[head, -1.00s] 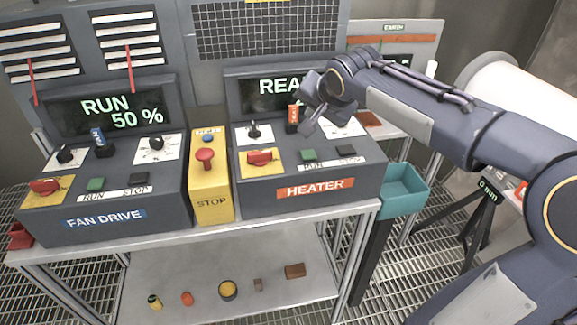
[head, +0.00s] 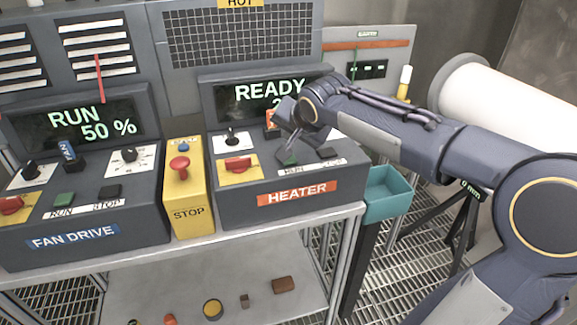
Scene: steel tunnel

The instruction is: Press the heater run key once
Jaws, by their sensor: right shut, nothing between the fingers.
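The heater box (head: 335,205) carries an orange HEATER label (head: 298,193). Its green run key (head: 286,158) sits on a white strip, left of a dark stop key (head: 329,153). My right gripper (head: 291,150) is shut and empty, with its tips at the green key, partly covering it. I cannot tell whether the tips touch the key. The heater display (head: 268,92) reads READY, with the line below partly hidden by the gripper. My left gripper is not in view.
Left of the heater are a yellow stop box (head: 190,203) with a red knob and the fan drive box (head: 90,220), whose display reads RUN 50 %. A teal bin (head: 388,194) hangs at the right. Small items lie on the lower shelf (head: 255,275).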

